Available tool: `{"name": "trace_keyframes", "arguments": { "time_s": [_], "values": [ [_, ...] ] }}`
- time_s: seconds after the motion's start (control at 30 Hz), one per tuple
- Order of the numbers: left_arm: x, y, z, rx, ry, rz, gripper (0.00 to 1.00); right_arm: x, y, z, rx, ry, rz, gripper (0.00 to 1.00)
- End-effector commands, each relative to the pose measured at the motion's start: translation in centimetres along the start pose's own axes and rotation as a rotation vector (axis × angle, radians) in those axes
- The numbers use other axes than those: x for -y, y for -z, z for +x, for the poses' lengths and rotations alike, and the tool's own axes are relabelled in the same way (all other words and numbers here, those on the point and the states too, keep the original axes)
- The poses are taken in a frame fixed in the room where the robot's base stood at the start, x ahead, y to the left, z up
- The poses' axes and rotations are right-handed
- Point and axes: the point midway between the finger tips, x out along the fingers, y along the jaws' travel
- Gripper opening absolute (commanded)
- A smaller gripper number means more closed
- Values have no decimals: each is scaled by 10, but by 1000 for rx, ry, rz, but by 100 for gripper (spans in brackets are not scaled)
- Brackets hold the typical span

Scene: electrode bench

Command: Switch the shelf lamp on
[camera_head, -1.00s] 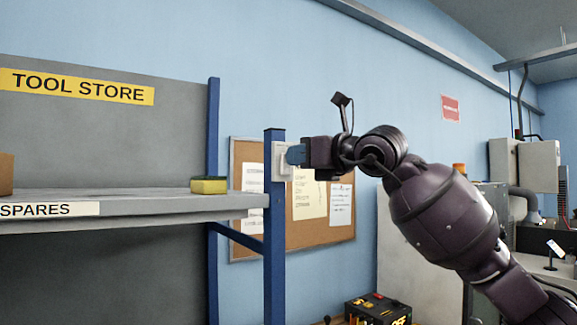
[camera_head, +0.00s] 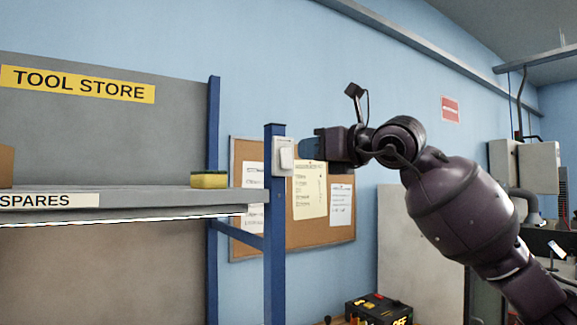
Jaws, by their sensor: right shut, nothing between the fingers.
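The white lamp switch (camera_head: 286,156) is fixed to the blue front post (camera_head: 274,230) of the shelf unit. The shelf lamp (camera_head: 120,219) is a bright strip under the front edge of the shelf, and it is lit. My right gripper (camera_head: 304,148) is shut and empty. Its tips are a little to the right of the switch, and they look apart from it. My left gripper is not in view.
A yellow and green sponge (camera_head: 209,180) lies on the shelf (camera_head: 130,195). A cork board (camera_head: 265,235) with papers hangs on the wall behind the post. A black and yellow box (camera_head: 378,310) stands low at the bottom.

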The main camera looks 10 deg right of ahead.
Motion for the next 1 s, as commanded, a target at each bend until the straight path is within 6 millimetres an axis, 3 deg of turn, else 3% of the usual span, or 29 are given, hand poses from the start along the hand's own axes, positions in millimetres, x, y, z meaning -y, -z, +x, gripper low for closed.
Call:
{"name": "trace_keyframes", "arguments": {
  "time_s": [0.6, 1.0],
  "values": [
    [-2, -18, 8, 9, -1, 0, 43, 1, 2, -40, -2, 2, -1, 0],
    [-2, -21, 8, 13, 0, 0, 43, 0, 0, -46, -1, 1, -1, 0]
  ]
}}
